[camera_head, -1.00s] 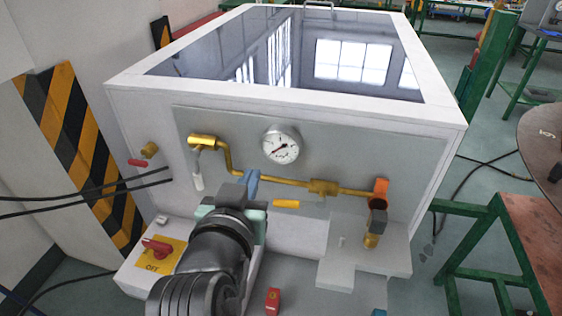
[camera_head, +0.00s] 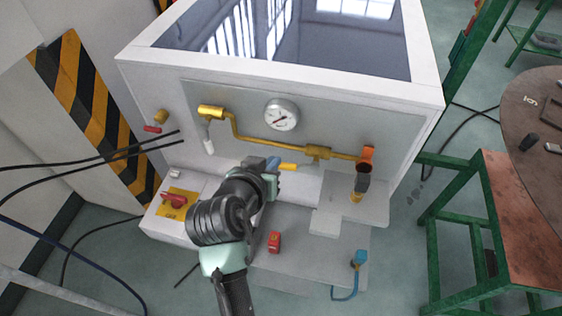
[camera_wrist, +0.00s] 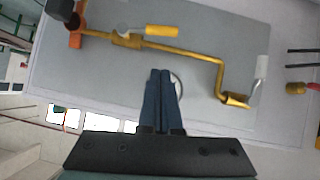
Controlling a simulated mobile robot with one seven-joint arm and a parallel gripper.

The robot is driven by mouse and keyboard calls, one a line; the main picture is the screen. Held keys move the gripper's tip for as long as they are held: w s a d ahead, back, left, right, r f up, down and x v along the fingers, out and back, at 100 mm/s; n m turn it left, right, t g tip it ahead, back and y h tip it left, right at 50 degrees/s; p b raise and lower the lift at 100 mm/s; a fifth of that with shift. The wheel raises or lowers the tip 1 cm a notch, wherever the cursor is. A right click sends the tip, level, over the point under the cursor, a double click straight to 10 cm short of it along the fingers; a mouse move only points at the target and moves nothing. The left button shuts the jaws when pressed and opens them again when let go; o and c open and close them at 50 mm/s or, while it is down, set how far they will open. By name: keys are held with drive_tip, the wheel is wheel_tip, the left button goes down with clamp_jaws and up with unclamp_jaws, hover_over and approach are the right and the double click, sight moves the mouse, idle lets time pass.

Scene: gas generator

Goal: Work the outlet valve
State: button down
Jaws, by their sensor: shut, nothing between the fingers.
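A brass pipe (camera_head: 245,137) runs across the grey front panel, with valves along it. A yellow lever handle (camera_head: 287,167) belongs to the valve body (camera_head: 318,152) on its right half; it also shows in the wrist view (camera_wrist: 162,30). A white-handled valve (camera_head: 209,142) is at the pipe's left end. An orange fitting (camera_head: 367,154) is at its right end. I cannot tell which valve is the outlet valve. My gripper (camera_head: 273,162) is shut and empty, just left of the yellow handle's tip. In the wrist view its blue fingers (camera_wrist: 160,72) lie together, apart from the handle.
A round gauge (camera_head: 282,115) is above the pipe. A red side valve (camera_head: 153,128) is at the left. A red switch on a yellow plate (camera_head: 174,201), a red block (camera_head: 274,242) and a blue connector (camera_head: 360,258) are on the lower ledge. Black cables (camera_head: 90,160) hang left.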

sight(284, 164)
drive_tip(key=w+d+f, duration=0.2)
drive_tip(key=w+f, duration=0.2)
drive_tip(key=f, duration=0.2)
drive_tip(key=shift+f+p, duration=0.15)
drive_tip(key=shift+p, duration=0.2)
drive_tip(key=shift+f+n+h+b, duration=0.3)
drive_tip(key=shift+f+b, duration=0.1)
drive_tip(key=shift+b, duration=0.25)
drive_tip(key=s+d+f+n+h+b, duration=0.1)
drive_tip(key=d+f+n+h+b, duration=0.3)
drive_tip(key=b, duration=1.2)
drive_tip(key=shift+s+f+n+t+h, duration=0.2)
drive_tip(key=shift+f+n+t+h, duration=0.1)
drive_tip(key=shift+f+n+h, duration=2.3)
drive_tip(key=shift+r+n+b, duration=0.25)
drive_tip(key=shift+n+b, duration=0.05)
drive_tip(key=shift+n, duration=0.2)
